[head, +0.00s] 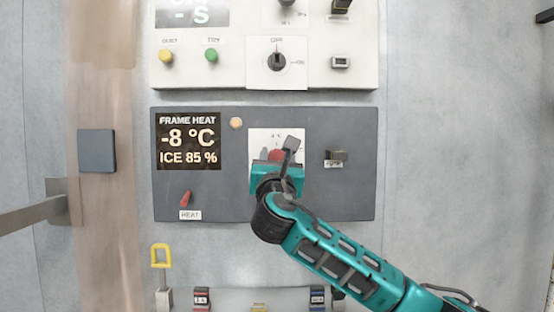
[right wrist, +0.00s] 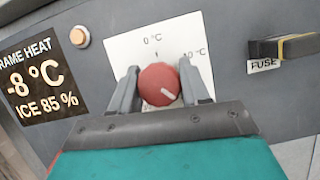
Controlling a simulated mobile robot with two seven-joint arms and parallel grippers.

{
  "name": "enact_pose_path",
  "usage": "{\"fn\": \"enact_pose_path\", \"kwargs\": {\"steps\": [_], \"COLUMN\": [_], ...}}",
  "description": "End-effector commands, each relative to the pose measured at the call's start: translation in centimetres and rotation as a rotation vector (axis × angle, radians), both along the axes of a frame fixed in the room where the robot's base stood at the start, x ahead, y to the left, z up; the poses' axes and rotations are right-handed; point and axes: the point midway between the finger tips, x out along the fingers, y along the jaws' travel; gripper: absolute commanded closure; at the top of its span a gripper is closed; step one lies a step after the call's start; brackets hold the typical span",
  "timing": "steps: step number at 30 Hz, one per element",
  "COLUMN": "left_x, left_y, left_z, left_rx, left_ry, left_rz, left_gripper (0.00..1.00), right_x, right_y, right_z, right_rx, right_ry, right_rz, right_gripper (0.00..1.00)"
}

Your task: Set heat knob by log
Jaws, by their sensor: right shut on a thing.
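The heat knob (right wrist: 158,82) is round and red, with a white mark toward its lower right, on a white dial plate (right wrist: 162,42) reading 0 °C at top and what looks like 10 °C at right. In the head view the knob (head: 275,156) is partly hidden by my right gripper (head: 288,152). In the right wrist view my right gripper (right wrist: 158,84) has one finger on each side of the knob and is shut on it. The frame heat display (head: 188,141) reads -8 °C, ICE 85 %. My left gripper is not in view. No log is visible.
On the dark panel are a red HEAT lever (head: 186,198), a round lamp (head: 236,123) and a fuse holder (head: 336,155). A white panel (head: 235,78) with another knob is above. A yellow handle (head: 161,255) and a metal door handle (head: 35,212) are at left. The right wall is clear.

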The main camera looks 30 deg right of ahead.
Motion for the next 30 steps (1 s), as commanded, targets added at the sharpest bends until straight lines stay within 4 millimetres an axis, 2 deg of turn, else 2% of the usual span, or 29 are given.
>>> {"fn": "enact_pose_path", "kwargs": {"steps": [11,30], "left_x": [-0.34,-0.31], "left_y": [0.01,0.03], "left_z": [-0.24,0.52], "left_rx": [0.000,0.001], "left_ry": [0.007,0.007], "left_rz": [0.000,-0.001], "left_gripper": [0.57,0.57], "right_x": [0.06,0.06], "right_y": [0.06,0.09], "right_z": [-0.14,0.00], "right_rx": [0.108,0.634], "right_ry": [-0.049,-0.301], "right_rz": [-0.001,-0.002], "right_gripper": [0.84,0.84]}}
